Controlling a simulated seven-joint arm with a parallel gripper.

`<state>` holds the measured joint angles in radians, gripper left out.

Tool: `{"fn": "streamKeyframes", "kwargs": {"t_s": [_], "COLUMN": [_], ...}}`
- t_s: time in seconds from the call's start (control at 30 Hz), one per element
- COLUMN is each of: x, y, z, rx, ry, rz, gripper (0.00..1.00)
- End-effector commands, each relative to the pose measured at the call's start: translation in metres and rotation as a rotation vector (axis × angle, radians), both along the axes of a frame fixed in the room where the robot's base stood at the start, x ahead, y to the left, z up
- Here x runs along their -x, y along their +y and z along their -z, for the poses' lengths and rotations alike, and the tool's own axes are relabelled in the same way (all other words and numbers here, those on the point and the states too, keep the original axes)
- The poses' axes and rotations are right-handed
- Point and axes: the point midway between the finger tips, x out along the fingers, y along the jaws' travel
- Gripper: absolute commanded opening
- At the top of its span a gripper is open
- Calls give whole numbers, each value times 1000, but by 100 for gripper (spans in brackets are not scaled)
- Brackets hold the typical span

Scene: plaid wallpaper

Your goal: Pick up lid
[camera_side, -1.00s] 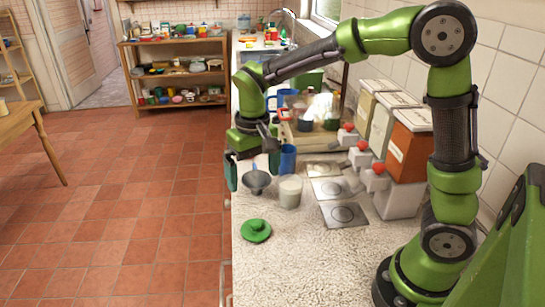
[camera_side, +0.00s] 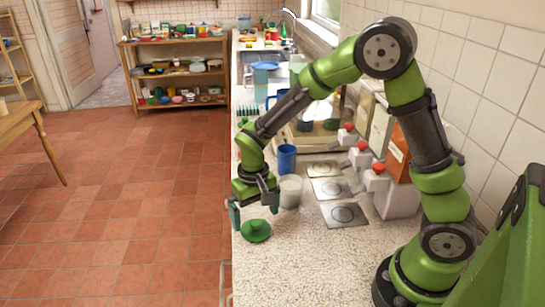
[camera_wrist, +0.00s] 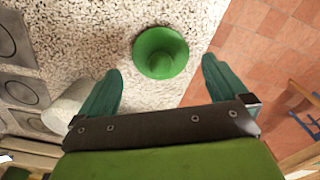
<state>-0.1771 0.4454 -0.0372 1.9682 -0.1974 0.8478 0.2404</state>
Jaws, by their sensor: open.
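The green lid (camera_side: 256,230) lies on the speckled counter (camera_side: 290,262) near its left edge in the side view. It also shows in the wrist view as a round green dish shape (camera_wrist: 160,52), top centre, ahead of the fingers. My gripper (camera_side: 254,215) is open and empty, just behind and above the lid in the side view. In the wrist view my gripper's two teal fingers (camera_wrist: 158,85) stand apart on either side below the lid, not touching it.
A white cup (camera_side: 290,192) stands close to my gripper's right, with a blue mug (camera_side: 287,158) behind it. Dispensers with red knobs (camera_side: 377,169) line the wall. The counter in front of the lid is clear. The counter edge drops to a tiled floor (camera_side: 120,230).

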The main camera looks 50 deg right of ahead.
Motion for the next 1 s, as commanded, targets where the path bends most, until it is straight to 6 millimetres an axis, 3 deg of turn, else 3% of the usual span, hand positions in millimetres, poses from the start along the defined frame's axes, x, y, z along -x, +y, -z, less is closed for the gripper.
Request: {"fn": "streamKeyframes", "kwargs": {"t_s": [0.2,0.5,0.8,1.0], "x": [1,1,1,1], "y": [1,1,1,1], "z": [31,36,36,36], "rx": [0,0,0,0], "ry": [2,0,0,-1], "rz": [-1,0,0,0], "gripper": [100,100,54,53]}}
